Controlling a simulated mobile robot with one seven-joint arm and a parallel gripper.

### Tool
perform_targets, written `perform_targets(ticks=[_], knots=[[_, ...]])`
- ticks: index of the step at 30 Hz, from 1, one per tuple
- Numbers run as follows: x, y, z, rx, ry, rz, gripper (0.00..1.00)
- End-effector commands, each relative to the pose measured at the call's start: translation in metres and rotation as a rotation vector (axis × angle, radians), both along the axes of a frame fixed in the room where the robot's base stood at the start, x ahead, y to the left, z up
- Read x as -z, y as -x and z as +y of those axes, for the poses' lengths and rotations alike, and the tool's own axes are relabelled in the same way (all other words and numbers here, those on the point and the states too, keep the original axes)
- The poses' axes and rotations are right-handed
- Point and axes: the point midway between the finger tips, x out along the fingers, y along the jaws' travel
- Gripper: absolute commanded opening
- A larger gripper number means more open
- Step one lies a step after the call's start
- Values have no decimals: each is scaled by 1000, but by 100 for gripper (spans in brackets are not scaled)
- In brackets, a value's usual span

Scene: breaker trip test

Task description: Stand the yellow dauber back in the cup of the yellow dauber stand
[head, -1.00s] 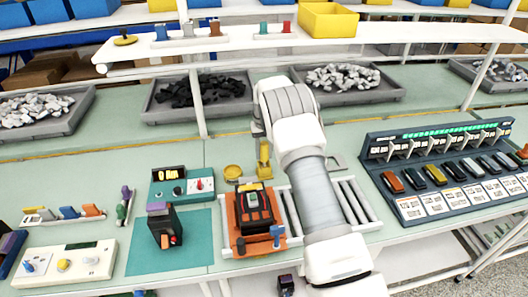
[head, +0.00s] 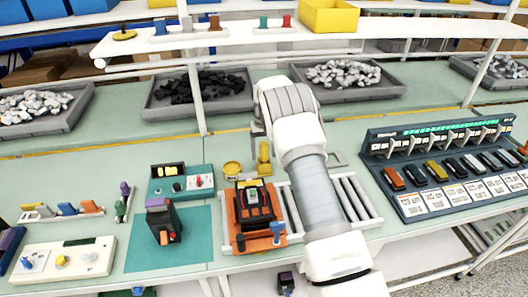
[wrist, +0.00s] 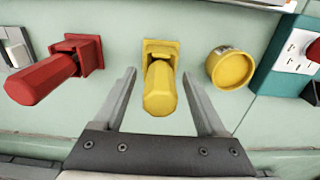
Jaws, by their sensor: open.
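The yellow dauber (wrist: 160,88) is in the middle of the wrist view, over the square yellow dauber stand (wrist: 161,46). It looks upright with its lower end at the stand; the cup itself is hidden beneath it. My gripper (wrist: 160,74) is open, with one finger on each side of the dauber and a visible gap to both. In the head view the yellow dauber (head: 264,152) stands upright just left of my arm, behind the orange fixture. My fingertips are not clear there.
A red dauber (wrist: 42,80) in a red stand (wrist: 88,52) and a round yellow tin (wrist: 231,68) flank the yellow stand. The tin (head: 233,168) also shows beside the teal meter box (head: 182,183). The orange fixture (head: 237,232) holds a dark breaker (head: 256,207).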

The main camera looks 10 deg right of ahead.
Motion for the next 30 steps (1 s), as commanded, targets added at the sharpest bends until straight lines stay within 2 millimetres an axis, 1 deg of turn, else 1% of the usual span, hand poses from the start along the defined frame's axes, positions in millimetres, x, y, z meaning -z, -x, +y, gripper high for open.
perform_targets(ticks=[5, 8, 10, 14, 18, 24, 27, 30], knots=[[-2, 0, 0, 0, 0, 0, 74], [-10, 0, 0, 0, 0, -2, 74], [-21, -1, 0, 0, -1, -4, 74], [-49, -1, 0, 1, -1, -5, 74], [-85, -1, 0, 1, 0, -6, 74], [-132, -1, 0, 0, -1, -5, 74], [-150, 0, 0, 0, -1, -3, 74], [-164, 0, 0, 0, -1, -2, 74]])
